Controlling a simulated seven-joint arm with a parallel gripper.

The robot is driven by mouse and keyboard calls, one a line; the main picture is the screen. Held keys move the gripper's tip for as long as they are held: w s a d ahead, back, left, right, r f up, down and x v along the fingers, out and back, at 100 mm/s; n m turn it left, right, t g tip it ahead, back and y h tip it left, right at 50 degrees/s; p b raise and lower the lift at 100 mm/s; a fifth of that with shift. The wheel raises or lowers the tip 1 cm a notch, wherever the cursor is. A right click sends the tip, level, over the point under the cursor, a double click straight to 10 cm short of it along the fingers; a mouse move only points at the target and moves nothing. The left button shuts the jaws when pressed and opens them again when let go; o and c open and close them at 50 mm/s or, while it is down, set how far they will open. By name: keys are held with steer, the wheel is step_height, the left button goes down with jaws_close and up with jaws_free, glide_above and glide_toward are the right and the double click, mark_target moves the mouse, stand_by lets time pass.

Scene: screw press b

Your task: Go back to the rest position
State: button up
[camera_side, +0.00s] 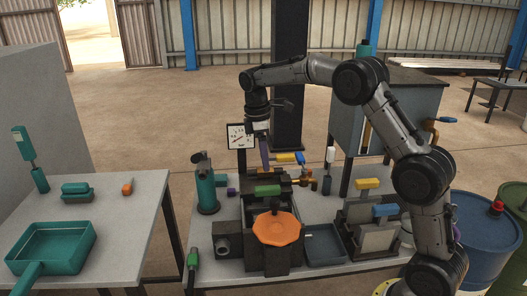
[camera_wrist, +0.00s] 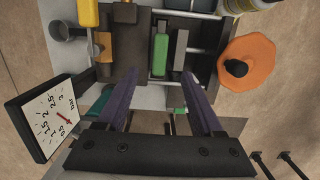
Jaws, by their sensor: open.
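My gripper (camera_side: 265,155) hangs pointing down above the back of the screw press, right of the gauge. In the wrist view its two purple fingers (camera_wrist: 160,80) stand wide apart with nothing held between them. The press has an orange handwheel (camera_side: 276,229) at its front, which also shows at the right in the wrist view (camera_wrist: 246,62). A green handle (camera_side: 267,190) lies on the press; the wrist view shows it beyond the fingertips (camera_wrist: 161,55). The fingers appear clear of it. The exact gap to the press top is hard to tell.
A bar gauge (camera_side: 240,136) stands close left of my gripper, also large in the wrist view (camera_wrist: 45,118). A teal cylinder (camera_side: 207,190) is left on the bench, yellow-handled (camera_side: 368,184) parts right. A dark pillar (camera_side: 289,80) rises behind. Space above the press looks free.

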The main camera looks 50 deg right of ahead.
steer(key=shift+a+r, duration=0.1)
steer(key=shift+r, duration=0.85)
steer(key=s+a+r+t, duration=0.2)
steer(key=s+a+r, duration=0.2)
steer(key=s+r, duration=0.35)
steer(key=s+a+r+t, duration=0.2)
steer(key=s+a+r, duration=0.1)
steer(key=s+r, duration=0.45)
steer(key=s+a+f+m+t, duration=0.1)
steer(key=s+f+m, duration=0.3)
steer(key=s, duration=0.4)
steer(key=s+a+f+m+t+y, duration=0.1)
steer(key=s+a+f+m, duration=0.1)
steer(key=s+f+m, duration=0.3)
steer(key=s+f, duration=0.2)
steer(key=s, duration=0.1)
steer(key=shift+s+a+t, duration=0.2)
steer(key=shift+a+t, duration=0.1)
